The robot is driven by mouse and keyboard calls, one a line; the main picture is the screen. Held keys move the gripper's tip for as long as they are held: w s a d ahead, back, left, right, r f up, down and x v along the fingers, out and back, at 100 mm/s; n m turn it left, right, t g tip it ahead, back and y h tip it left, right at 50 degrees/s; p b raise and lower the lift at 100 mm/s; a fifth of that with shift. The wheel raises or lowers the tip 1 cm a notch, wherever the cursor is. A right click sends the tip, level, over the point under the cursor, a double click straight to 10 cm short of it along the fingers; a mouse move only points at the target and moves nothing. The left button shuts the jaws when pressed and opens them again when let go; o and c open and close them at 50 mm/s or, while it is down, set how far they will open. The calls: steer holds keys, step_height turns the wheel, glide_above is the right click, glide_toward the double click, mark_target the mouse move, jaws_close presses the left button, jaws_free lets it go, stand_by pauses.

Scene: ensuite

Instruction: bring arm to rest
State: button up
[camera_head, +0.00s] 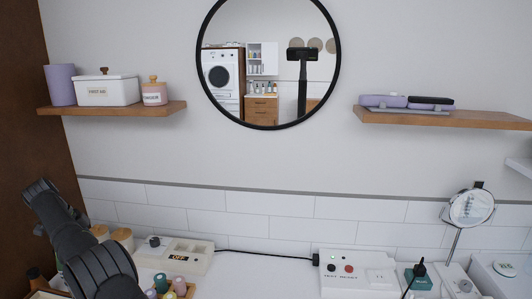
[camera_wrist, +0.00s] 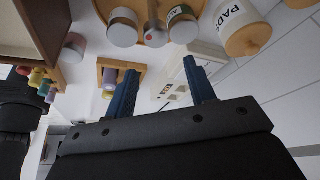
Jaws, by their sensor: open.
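My gripper (camera_wrist: 161,70) shows in the wrist view with its two blue fingers apart and nothing between them. Beyond the fingers are a wooden holder (camera_wrist: 106,66) with a purple-grey item in it and a white box (camera_wrist: 172,88). In the head view my dark arm is at the lower left, over the left part of the counter. My fingertips cannot be made out in the head view.
Lidded jars (camera_head: 121,238), a white box with an OFF label (camera_head: 172,258) and small bottles (camera_head: 180,285) crowd the arm. A white test/reset box (camera_head: 357,271) and a round mirror on a stand (camera_head: 471,209) are right. Bare counter (camera_head: 262,279) lies between.

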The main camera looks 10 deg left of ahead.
steer(key=shift+s+a+f, duration=0.2)
steer(key=shift+a+f, duration=0.15)
steer(key=shift+a, duration=0.05)
steer(key=shift+f, duration=1.7)
